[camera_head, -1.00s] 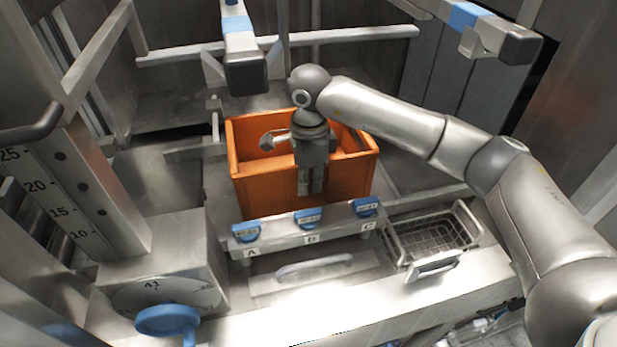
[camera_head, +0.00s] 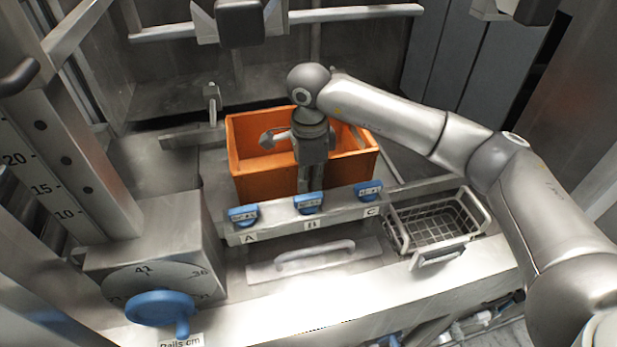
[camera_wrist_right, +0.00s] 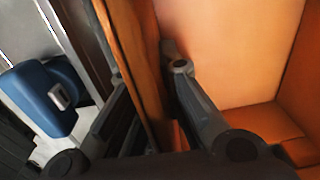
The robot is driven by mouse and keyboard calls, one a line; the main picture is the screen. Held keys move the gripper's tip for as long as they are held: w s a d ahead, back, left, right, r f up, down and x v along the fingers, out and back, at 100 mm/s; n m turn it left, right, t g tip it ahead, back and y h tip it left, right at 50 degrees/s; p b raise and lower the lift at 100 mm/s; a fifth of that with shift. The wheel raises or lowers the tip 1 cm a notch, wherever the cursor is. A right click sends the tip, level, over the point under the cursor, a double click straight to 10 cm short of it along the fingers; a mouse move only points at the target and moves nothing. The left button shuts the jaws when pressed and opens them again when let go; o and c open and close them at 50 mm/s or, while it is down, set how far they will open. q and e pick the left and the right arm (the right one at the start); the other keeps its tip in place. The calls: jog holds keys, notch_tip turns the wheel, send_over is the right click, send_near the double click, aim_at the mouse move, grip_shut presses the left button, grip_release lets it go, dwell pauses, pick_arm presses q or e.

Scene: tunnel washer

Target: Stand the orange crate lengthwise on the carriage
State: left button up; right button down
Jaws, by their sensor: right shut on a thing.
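The orange crate (camera_head: 262,186) is upright and open at the top in the head view, its long side facing me, behind the ledge with blue knobs. The ledge hides its lower edge, so I cannot tell whether it rests on anything. My right gripper (camera_head: 312,180) points down and is shut on the crate's near long wall. In the right wrist view the wall of the crate (camera_wrist_right: 132,55) runs between the two fingers (camera_wrist_right: 150,100). I cannot clearly pick out the carriage under the crate. My left gripper is not in view.
The ledge (camera_head: 275,226) has blue knobs marked A, B, C close to the crate. A wire basket (camera_head: 440,230) stands at right. A blue handwheel (camera_head: 160,308) and dial are at front left. A rail (camera_head: 275,15) crosses behind, and an upright lever (camera_head: 212,105) stands left of the crate.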

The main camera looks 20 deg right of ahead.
jog(key=c, duration=1.5)
grip_release()
jog(key=shift+r, duration=0.1)
notch_tip(320, 180, up, 12)
jog(key=shift+s+f, duration=0.1)
jog(key=shift+s, duration=0.05)
